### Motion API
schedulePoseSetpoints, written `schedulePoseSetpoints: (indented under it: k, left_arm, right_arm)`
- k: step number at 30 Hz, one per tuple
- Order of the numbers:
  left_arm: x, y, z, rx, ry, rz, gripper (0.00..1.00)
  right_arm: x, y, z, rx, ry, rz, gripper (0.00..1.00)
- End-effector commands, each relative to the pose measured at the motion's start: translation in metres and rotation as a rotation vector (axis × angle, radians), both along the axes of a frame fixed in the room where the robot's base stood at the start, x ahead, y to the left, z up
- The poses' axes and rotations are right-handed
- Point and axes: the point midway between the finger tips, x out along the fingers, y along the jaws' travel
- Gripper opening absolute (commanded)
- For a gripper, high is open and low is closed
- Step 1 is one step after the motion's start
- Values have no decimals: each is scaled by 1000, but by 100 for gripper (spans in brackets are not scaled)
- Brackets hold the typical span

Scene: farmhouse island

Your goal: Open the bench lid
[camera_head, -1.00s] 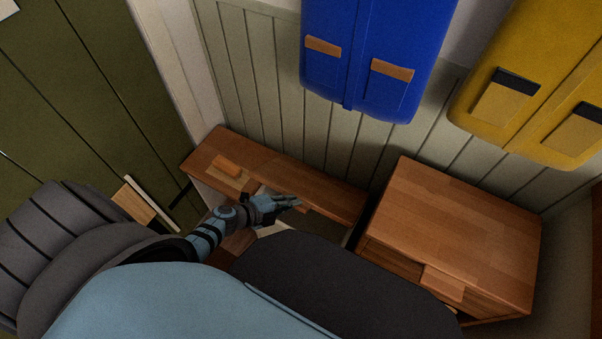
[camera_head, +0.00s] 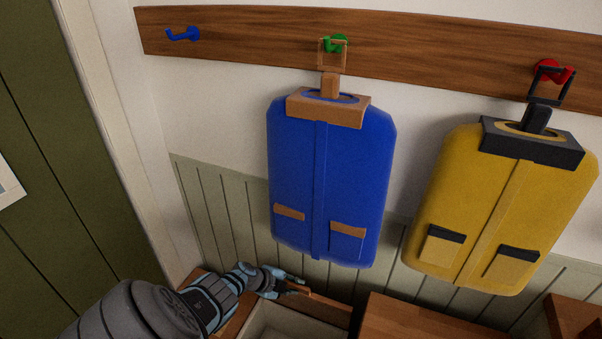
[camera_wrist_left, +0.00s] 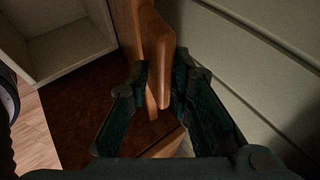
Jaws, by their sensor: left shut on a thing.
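The wooden bench lid (camera_head: 325,309) stands raised near the wall in the head view, with the pale, open inside of the bench (camera_head: 285,319) showing in front of it. My left gripper (camera_head: 297,284) is at the lid's upper edge. In the left wrist view, my left gripper (camera_wrist_left: 161,75) is shut on a wooden piece (camera_wrist_left: 160,42), which looks like the lid's handle. The lid (camera_wrist_left: 126,25) also shows there beside it. The lower part of the bench is cut off in the head view. My right gripper is not in view.
A blue coat (camera_head: 300,170) and a yellow coat (camera_head: 475,220) hang above, from the green hook (camera_head: 334,43) and the red hook (camera_head: 553,72). A blue hook (camera_head: 183,34) is empty. A wooden cabinet (camera_head: 400,320) stands right of the bench. A green door (camera_head: 60,150) is at left.

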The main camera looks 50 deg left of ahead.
Motion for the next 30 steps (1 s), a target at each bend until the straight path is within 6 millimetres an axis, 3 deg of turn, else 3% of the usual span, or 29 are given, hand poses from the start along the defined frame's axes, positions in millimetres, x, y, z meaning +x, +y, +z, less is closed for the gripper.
schedulePoseSetpoints:
  k: [15,16,18,30]
  left_arm:
    - [1,6,1,4,-1,7,0]
    - [1,6,1,4,-1,7,23]
    - [1,6,1,3,-1,7,32]
    - [-3,9,2,6,1,8,32]
  right_arm:
    - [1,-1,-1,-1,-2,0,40]
    - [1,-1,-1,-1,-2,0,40]
    - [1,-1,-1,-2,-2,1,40]
    - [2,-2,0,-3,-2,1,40]
